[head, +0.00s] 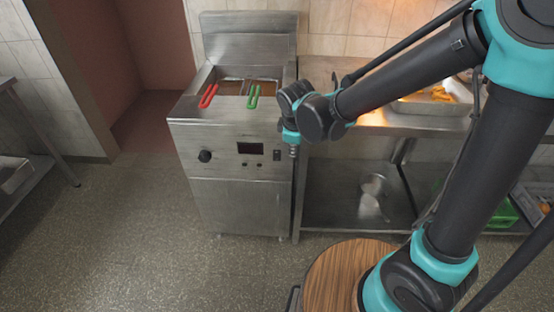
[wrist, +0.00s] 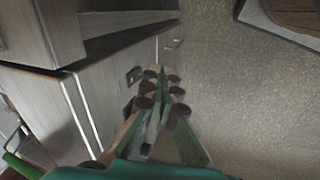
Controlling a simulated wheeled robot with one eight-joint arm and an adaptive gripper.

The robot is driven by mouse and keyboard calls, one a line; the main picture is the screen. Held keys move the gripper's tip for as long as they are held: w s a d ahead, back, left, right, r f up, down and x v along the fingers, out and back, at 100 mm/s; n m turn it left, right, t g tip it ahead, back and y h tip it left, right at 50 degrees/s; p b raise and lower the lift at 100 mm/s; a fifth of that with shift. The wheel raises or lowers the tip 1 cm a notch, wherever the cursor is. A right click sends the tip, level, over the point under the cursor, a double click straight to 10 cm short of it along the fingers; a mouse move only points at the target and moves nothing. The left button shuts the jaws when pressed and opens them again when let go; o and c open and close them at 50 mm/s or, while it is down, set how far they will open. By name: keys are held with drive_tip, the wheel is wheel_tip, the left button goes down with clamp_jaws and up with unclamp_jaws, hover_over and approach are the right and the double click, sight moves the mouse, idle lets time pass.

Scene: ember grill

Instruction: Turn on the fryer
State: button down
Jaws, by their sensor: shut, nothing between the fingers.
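The fryer (head: 215,135) is a steel cabinet at the centre left of the head view. Its front panel has a black round knob (head: 205,156), a dark display (head: 250,148), two small buttons below it, and a small dark switch (head: 277,155) near the right edge. My gripper (head: 293,152) points down beside the panel's right edge, close to the switch; I cannot tell whether it touches. In the wrist view my gripper's fingers (wrist: 160,72) are together and empty, with a steel front to their left and a small dark fitting (wrist: 133,75) just beside the tips.
Red-handled (head: 208,95) and green-handled (head: 253,96) baskets sit in the fryer's top. A steel counter (head: 385,124) with a food tray (head: 430,106) stands to the right. A round wooden top (head: 335,270) is in front. The floor (head: 150,240) before the fryer is clear.

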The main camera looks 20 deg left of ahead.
sight(277, 158)
drive_tip(key=a, duration=0.1)
drive_tip(key=s+a+n, duration=0.1)
drive_tip(key=a, duration=0.1)
drive_tip(key=s+a+n, duration=0.1)
drive_tip(key=a, duration=0.1)
drive_tip(key=shift+a+f, duration=0.2)
drive_tip(key=shift+a, duration=0.05)
drive_tip(key=shift+f, duration=0.1)
drive_tip(key=shift+w+a+f, duration=0.25)
drive_tip(key=shift+w+f, duration=0.95)
drive_tip(key=shift+f, duration=0.4)
drive_tip(key=shift+w+a+f, duration=0.3)
drive_tip(key=shift+w+f, duration=0.85)
drive_tip(key=shift+f, duration=0.5)
drive_tip(key=shift+w+a+f, duration=0.25)
drive_tip(key=shift+w+f, duration=0.95)
drive_tip(key=shift+f, duration=0.4)
